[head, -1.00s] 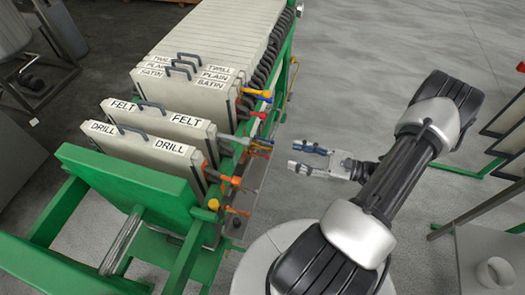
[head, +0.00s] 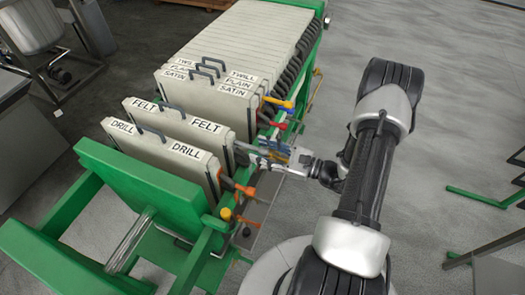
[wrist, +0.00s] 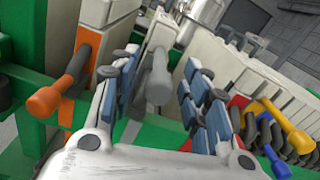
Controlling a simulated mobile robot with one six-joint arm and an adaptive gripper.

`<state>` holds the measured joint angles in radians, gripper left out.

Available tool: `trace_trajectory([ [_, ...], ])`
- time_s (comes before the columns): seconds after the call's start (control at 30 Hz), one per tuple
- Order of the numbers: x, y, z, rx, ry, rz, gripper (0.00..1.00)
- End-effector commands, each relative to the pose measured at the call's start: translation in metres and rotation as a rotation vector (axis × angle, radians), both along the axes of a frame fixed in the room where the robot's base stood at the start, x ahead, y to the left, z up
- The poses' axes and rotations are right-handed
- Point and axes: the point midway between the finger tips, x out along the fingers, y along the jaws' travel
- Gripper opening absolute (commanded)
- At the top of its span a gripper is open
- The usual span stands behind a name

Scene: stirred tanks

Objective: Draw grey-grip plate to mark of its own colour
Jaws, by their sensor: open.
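The FELT plate (head: 165,124) hangs upright in the green frame, between the DRILL plate and the SATIN plate. Its grey grip (wrist: 158,82) sticks out toward me in the wrist view, between my two open fingers. In the head view the grip (head: 243,146) is partly covered by my gripper (head: 272,155). My gripper also shows in the wrist view (wrist: 162,98), its blue-padded fingers on either side of the grip with gaps left.
The DRILL plate (head: 165,152) with its orange grip (wrist: 60,90) is left of my fingers in the wrist view. Yellow (wrist: 280,125), red and blue grips of the packed plates are close on the right. The green frame's rail (wrist: 165,136) runs below.

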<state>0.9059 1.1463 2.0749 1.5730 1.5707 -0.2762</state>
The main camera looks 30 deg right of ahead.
Motion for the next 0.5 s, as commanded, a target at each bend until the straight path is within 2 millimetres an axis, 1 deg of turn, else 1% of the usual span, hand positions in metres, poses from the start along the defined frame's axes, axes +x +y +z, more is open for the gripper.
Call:
trace_trajectory([
  [0.3, 0.0023, 0.0017, 0.0001, 0.000, 0.000, -0.001, 0.43],
  [0.5, 0.0021, 0.0017, 0.0001, 0.000, 0.000, -0.001, 0.29],
])
